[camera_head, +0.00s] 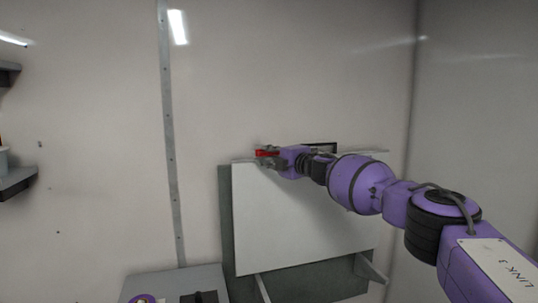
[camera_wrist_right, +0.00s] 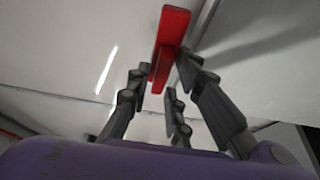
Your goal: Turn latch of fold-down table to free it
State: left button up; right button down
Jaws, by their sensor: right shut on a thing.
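The fold-down table (camera_head: 285,220) is a pale panel standing upright against the wall, with dark brackets at its lower edge. The red latch (camera_head: 265,153) is at its upper left edge. My right gripper (camera_head: 268,156) reaches in from the right and is shut on the latch. In the right wrist view the red latch (camera_wrist_right: 168,45) stands between the dark fingers (camera_wrist_right: 158,88), its far end sticking out past them. The gripper hides part of the latch and its mount. My left gripper is not in view.
A grey box (camera_head: 175,283) stands below left of the table. Dark shelves (camera_head: 18,181) are on the wall at the far left. A vertical metal strip (camera_head: 170,140) runs down the wall. The wall above the table is clear.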

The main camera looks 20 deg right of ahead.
jog(key=shift+a, duration=0.1)
jog(key=c, duration=1.8)
grip_release()
jog(key=shift+c, duration=0.2)
jog(key=shift+o, duration=0.2)
jog(key=shift+s+d, duration=0.25)
jog(key=shift+s, duration=0.05)
jog(key=v, duration=1.1)
jog(key=shift+s, duration=0.2)
